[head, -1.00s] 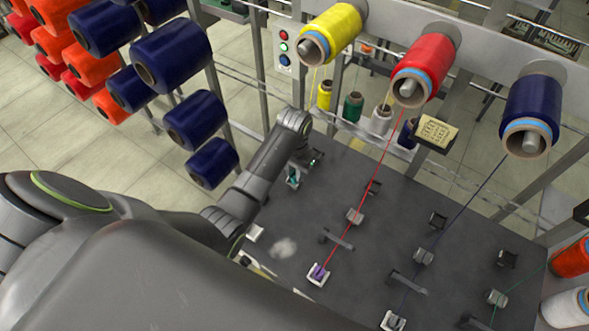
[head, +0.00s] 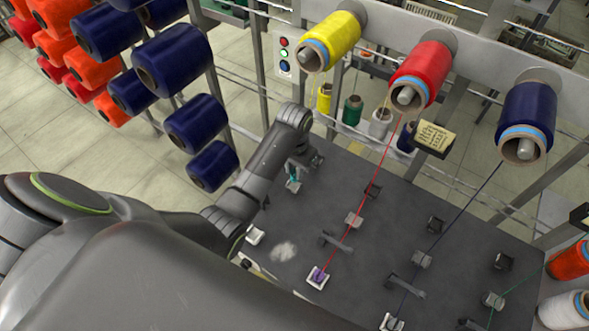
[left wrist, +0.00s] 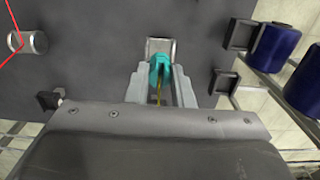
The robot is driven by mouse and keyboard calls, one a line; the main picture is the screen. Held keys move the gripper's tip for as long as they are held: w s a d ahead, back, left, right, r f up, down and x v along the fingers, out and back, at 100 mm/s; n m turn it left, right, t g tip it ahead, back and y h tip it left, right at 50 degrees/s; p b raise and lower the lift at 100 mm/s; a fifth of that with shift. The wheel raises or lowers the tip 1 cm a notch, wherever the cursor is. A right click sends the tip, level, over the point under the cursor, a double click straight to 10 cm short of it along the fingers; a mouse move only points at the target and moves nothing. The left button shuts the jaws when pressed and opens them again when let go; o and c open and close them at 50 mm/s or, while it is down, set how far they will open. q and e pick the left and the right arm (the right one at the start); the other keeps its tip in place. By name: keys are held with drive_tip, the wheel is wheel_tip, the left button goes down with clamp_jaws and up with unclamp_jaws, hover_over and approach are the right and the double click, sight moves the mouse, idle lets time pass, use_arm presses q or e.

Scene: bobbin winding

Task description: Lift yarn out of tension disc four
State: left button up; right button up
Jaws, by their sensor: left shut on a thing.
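My left gripper (head: 293,180) hangs low over the left part of the dark table, below the yellow cone. A thin yellow yarn (left wrist: 158,95) runs back between the fingers, held in the grip. A grey metal tension disc block (left wrist: 160,46) stands just beyond the teal tips. The tips partly cover it, so I cannot tell whether yarn still sits in it. My right gripper is not in view.
Yellow (head: 329,42), red (head: 421,72) and blue (head: 527,118) cones hang above. Red yarn (head: 371,184) and dark blue yarn (head: 461,205) run down to the table's (head: 385,220) small fittings.

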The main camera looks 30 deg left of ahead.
use_arm(q)
drive_tip(key=shift+r, duration=0.1)
drive_tip(key=shift+r, duration=1.4)
